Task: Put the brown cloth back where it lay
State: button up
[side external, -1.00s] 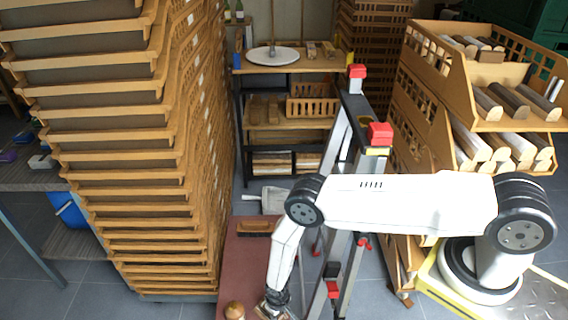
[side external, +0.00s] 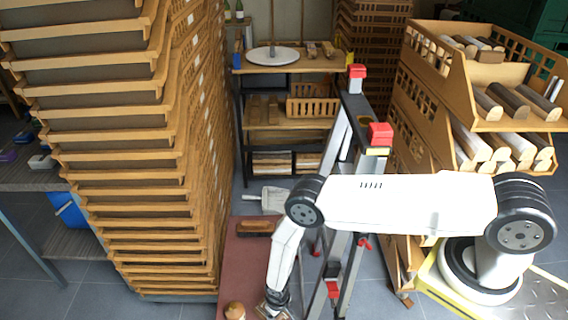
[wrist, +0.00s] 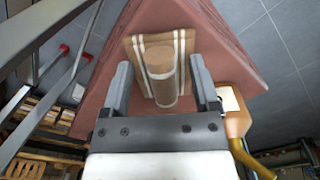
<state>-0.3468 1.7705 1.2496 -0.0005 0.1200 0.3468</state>
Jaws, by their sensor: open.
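The brown cloth (wrist: 132,50) with pale stripes shows in the wrist view on a reddish-brown surface (wrist: 222,48). A brown rounded part (wrist: 161,55) stands out from its middle, between my fingers; I cannot tell whether it is a fold of the cloth or a separate thing. My gripper (wrist: 160,64) is open, one finger on each side of this part, with gaps visible on both sides. In the side view my gripper (side external: 274,309) is low over the reddish surface at the bottom edge, and the cloth there is mostly hidden.
A wooden brush (side external: 256,228) lies on the far end of the reddish surface. A round wooden piece (side external: 235,311) stands left of my gripper. A stepladder (side external: 347,250) stands close on the right. Tall stacked crates (side external: 150,200) rise on the left.

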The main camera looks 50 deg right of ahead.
notch_tip(320, 180, up, 12)
dwell(1.0)
jog(key=shift+r, duration=0.15)
dwell(0.4)
jog(key=w+d+r+t, duration=0.1)
jog(key=d+r, duration=0.2)
jog(key=r, duration=0.7)
jog(key=w+d+r, duration=0.2)
jog(key=d+r, duration=0.1)
jog(key=r, duration=0.7)
jog(key=s+d+r, duration=0.3)
jog(key=s+r, duration=0.2)
jog(key=r, duration=0.2)
jog(key=s+d+r+t, duration=0.1)
jog(key=s+d+r, duration=0.2)
jog(key=s+r, duration=0.2)
jog(key=shift+d+r+t, duration=0.3)
jog(key=shift+d+r, duration=0.1)
jog(key=shift+r, duration=1.35)
